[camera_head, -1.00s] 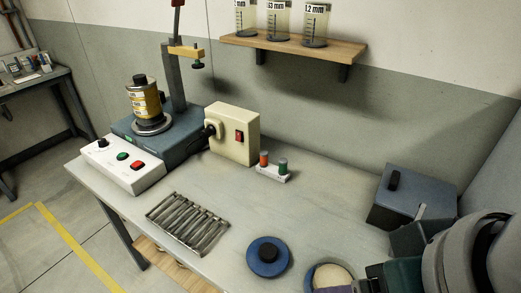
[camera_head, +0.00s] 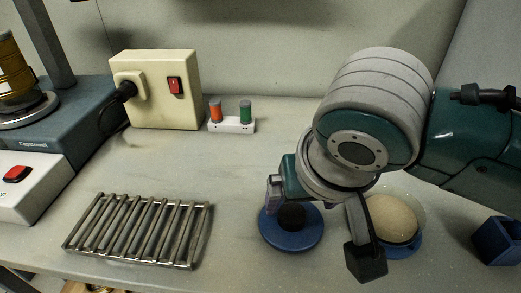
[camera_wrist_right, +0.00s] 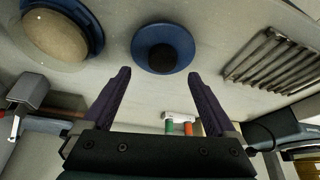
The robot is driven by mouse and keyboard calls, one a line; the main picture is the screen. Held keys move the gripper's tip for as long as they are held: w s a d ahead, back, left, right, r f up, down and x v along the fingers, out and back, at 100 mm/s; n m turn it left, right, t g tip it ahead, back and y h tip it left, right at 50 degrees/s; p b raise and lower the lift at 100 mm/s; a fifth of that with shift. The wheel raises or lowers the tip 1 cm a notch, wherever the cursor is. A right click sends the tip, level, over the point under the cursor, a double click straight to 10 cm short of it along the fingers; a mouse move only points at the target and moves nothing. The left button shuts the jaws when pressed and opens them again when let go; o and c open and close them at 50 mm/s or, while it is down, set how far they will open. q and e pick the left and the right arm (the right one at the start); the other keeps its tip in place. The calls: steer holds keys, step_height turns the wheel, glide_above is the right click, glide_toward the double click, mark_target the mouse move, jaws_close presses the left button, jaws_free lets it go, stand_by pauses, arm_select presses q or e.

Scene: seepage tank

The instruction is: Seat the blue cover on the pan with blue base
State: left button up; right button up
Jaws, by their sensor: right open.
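The blue cover (camera_head: 292,244) is a round disc with a black knob. It lies flat on the table, and also shows in the right wrist view (camera_wrist_right: 163,30). The pan with blue base (camera_head: 409,246) stands just right of it, with a pale, sand-coloured round top; in the right wrist view the pan (camera_wrist_right: 97,32) is at upper left. My right gripper (camera_head: 320,226) is open and empty, above and close to the cover. In the right wrist view its fingertips (camera_wrist_right: 159,73) lie either side of the knob's line, apart from it. My left gripper is not in view.
A metal rack of bars (camera_head: 138,231) lies left of the cover. A cream switch box (camera_head: 155,88) and a white holder with orange and green pieces (camera_head: 232,125) stand behind. A dark blue box (camera_head: 497,240) is at the right. The table between rack and cover is clear.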

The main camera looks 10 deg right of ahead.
mark_target(292, 213)
steer(key=b+x, duration=0.1)
steer(key=x, duration=0.4)
steer(key=shift+w+a+f, duration=0.1)
steer(key=shift+a+f, duration=0.1)
steer(key=c, duration=0.9)
jaws_close()
